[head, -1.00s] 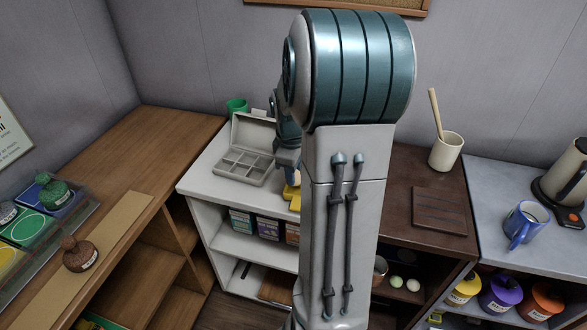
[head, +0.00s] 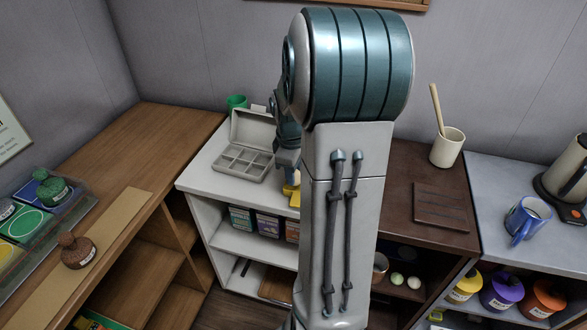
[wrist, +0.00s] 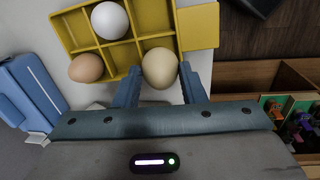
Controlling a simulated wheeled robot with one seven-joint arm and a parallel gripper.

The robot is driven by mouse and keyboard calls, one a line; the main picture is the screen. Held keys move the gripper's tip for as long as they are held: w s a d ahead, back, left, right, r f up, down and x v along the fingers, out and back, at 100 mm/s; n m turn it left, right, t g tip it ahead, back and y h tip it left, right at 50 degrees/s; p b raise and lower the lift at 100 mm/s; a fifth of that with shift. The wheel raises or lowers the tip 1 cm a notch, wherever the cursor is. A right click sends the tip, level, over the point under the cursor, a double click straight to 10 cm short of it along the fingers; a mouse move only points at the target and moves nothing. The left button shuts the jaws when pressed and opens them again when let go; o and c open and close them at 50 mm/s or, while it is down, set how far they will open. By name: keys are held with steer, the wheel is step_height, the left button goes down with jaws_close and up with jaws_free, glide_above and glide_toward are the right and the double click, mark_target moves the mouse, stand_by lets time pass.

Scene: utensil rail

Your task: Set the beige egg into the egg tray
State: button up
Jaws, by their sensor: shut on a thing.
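The beige egg (wrist: 160,68) is between the two fingers of my gripper (wrist: 160,84) in the wrist view, and the gripper is shut on it. The yellow egg tray (wrist: 84,44) lies under and beyond it. The beige egg overlaps the tray's near right part in the picture; I cannot tell whether it touches the tray. A white egg (wrist: 110,20) and a brown egg (wrist: 86,67) sit in other compartments.
A grey divided box (head: 236,165) with a raised lid stands left of the tray on the white shelf unit (head: 200,178). A green cup (head: 237,103) is behind it.

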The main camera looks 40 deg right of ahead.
steer(key=shift+f+b, duration=0.75)
steer(key=shift+f, duration=0.35)
stand_by(0.4)
steer(key=o, duration=0.7)
steer(key=shift+c, duration=0.2)
step_height(320, 180, up, 14)
steer(key=a, duration=0.1)
steer(key=s+a+f+m+t, duration=0.1)
steer(key=s+a+f+m, duration=0.1)
steer(key=s+a, duration=0.4)
steer(key=s+a+f+m+t+y, duration=0.1)
steer(key=s+a+m, duration=0.4)
steer(key=a, duration=0.9)
steer(key=shift+s+a+f+p, duration=0.3)
steer(key=shift+s+f, duration=0.4)
steer(key=shift+s, duration=0.55)
